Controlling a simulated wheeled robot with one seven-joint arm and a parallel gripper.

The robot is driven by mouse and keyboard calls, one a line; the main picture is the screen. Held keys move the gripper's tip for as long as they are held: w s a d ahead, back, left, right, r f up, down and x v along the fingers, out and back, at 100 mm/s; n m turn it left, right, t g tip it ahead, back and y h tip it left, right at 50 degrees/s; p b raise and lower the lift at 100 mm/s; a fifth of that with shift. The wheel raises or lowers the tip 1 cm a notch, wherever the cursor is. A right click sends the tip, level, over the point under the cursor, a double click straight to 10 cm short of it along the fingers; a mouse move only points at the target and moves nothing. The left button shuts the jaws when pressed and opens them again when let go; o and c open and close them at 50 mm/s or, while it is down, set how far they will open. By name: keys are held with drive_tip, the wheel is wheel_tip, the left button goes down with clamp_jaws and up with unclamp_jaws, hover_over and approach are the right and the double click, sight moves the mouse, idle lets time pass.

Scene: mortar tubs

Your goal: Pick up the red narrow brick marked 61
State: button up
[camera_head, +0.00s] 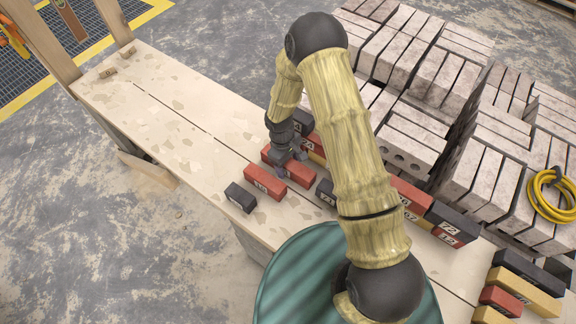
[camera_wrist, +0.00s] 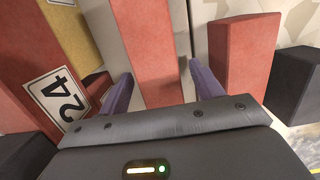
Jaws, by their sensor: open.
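My gripper (camera_head: 285,152) is open and low over a row of bricks on the pale wooden board. In the wrist view, its two purple fingers (camera_wrist: 163,82) stand on either side of a narrow red brick (camera_wrist: 150,35), with gaps visible. The head view shows this red brick (camera_head: 298,172) partly under my gripper; no number on it can be read. Beside it, nearer the board's front edge, lies another red brick (camera_head: 265,181), also in the wrist view (camera_wrist: 242,50). Its small white label is too small to read surely, so I cannot tell which is 61.
A black brick (camera_head: 240,197) lies beyond the second red brick. A red brick marked 24 (camera_wrist: 88,95) is close to the left finger. Several more bricks stand along the board to the right.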

clamp_jaws()
drive_tip(key=shift+r, duration=0.1)
wheel_tip(320, 180, up, 10)
drive_tip(key=shift+f, duration=0.1)
idle(0.7)
idle(0.3)
